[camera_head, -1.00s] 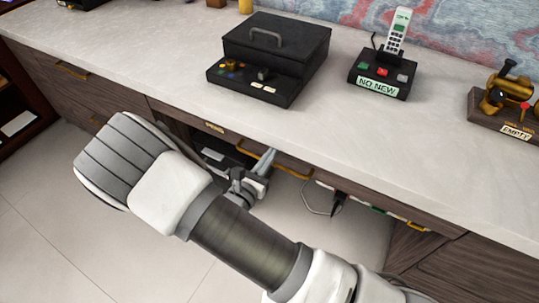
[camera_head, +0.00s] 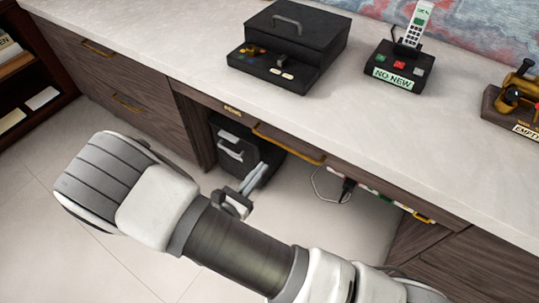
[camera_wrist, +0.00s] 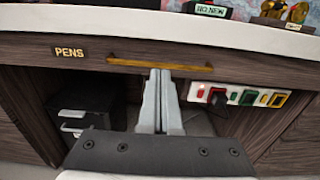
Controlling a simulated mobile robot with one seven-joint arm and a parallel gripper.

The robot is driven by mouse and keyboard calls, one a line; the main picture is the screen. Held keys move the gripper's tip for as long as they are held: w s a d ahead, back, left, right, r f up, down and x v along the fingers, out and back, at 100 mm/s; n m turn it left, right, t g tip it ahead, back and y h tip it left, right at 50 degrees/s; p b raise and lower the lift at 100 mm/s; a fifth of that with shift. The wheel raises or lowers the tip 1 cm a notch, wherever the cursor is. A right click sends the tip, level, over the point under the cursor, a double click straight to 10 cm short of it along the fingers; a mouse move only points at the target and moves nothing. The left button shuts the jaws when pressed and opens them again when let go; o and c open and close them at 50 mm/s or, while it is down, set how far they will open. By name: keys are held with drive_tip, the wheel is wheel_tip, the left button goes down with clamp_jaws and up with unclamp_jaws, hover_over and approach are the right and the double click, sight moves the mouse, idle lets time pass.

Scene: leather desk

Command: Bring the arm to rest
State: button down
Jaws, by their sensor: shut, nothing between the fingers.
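My gripper (camera_head: 252,180) is in front of the desk, below the level of the desktop. In the wrist view its two grey fingers (camera_wrist: 159,100) are together and nothing is between them. They point toward the front of a drawer labelled PENS (camera_wrist: 69,53), just under its brass handle (camera_wrist: 150,66) in the picture. The drawer looks shut. Whether the fingertips touch the drawer front cannot be told. My arm spans the lower part of the head view and hides some of the floor.
The pale desktop (camera_head: 185,60) carries a black box with a handle (camera_head: 290,45), a phone on its base (camera_head: 400,65) and a brass device (camera_head: 515,98). A dark cabinet (camera_head: 235,150) stands beneath. A power strip (camera_wrist: 240,95) sits under the desk. Open floor lies at left.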

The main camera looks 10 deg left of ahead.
drive_tip(key=shift+s+a, duration=0.25)
drive_tip(key=shift+s, duration=0.35)
drive_tip(key=w+d+r+m+g+h, duration=0.1)
drive_tip(key=d+r+m+g+h, duration=0.4)
drive_tip(key=d+r+m+g, duration=0.75)
drive_tip(key=s+d+r+m+g+y, duration=0.2)
drive_tip(key=s+d+r+m+y, duration=0.15)
drive_tip(key=d+m, duration=0.2)
drive_tip(key=s+d+r+m+g+y, duration=0.2)
drive_tip(key=d+r+m+y, duration=0.2)
drive_tip(key=d+m, duration=0.15)
drive_tip(key=s+r+m+t+y+p, duration=0.1)
drive_tip(key=r+m+p, duration=0.1)
drive_tip(key=r+p, duration=0.4)
drive_tip(key=s+r+m+t+y+p, duration=0.1)
drive_tip(key=r+p, duration=0.5)
drive_tip(key=r, duration=0.6)
drive_tip(key=s+d+r+m+t+y+p, duration=0.1)
drive_tip(key=r+m+t+y+p, duration=0.1)
drive_tip(key=r+m+p, duration=0.3)
wheel_tip(320, 180, up, 4)
drive_tip(key=shift+s+f+t+p, duration=0.1)
drive_tip(key=shift+s+t+p, duration=0.2)
drive_tip(key=shift+t+p, duration=0.5)
